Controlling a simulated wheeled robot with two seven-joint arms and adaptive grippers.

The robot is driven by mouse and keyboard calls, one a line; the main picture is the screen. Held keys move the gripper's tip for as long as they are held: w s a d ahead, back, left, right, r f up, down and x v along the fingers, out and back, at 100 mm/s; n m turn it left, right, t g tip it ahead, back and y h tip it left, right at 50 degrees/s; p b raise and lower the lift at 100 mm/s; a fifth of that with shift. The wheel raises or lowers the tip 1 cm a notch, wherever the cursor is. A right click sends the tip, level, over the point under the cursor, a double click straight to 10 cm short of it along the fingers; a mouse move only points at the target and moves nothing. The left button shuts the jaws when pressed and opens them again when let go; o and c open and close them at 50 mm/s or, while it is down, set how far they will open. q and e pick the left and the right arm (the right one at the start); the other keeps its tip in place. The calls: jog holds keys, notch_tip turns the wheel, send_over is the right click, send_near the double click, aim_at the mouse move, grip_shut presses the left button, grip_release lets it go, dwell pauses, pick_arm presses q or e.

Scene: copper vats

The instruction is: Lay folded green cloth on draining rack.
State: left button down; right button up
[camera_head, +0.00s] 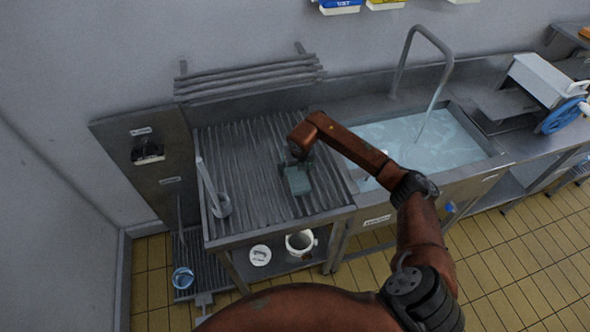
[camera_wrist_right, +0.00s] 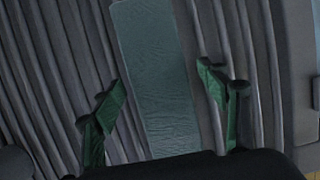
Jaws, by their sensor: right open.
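The folded green cloth (camera_head: 297,181) lies on the ribbed draining rack (camera_head: 243,158), left of the sink. In the right wrist view the cloth (camera_wrist_right: 156,75) is a flat grey-green strip on the ribs (camera_wrist_right: 62,60). My right gripper (camera_wrist_right: 163,105) is open, with its two green fingers apart on either side of the cloth. In the head view the right gripper (camera_head: 302,160) is small and dark, just above the cloth, and partly hidden by my arm. I cannot tell whether the fingers touch the cloth. My left gripper is not in view.
A sink full of water (camera_head: 415,143) with a tall tap (camera_head: 402,60) is to the right. A slatted wall shelf (camera_head: 250,78) is behind. A white bucket (camera_head: 300,243) is below.

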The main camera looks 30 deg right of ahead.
jog(key=v, duration=1.2)
